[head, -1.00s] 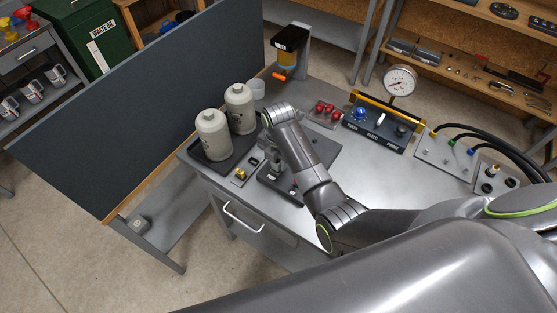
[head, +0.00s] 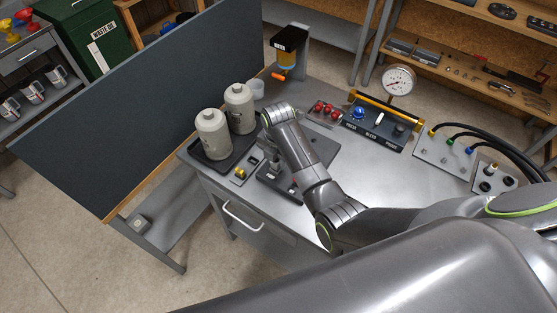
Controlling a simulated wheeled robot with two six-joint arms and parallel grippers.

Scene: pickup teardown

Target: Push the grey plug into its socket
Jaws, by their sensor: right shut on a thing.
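My right gripper (head: 270,165) points down over the dark base plate (head: 318,149) on the grey workbench, at the end of my right arm. It is shut on a small grey piece, taken as the grey plug, mostly hidden by the fingers and wrist. The socket cannot be made out clearly; my forearm covers the middle of the plate. I cannot tell whether the plug touches the plate. My left gripper is out of view.
Two pale canisters (head: 212,134) stand in a black tray left of the gripper. A small yellow-topped part (head: 240,173) lies close by. Red knobs (head: 326,108), a control box (head: 375,128) and a cable panel (head: 446,150) stand to the right. A dark upright panel (head: 130,110) borders the left.

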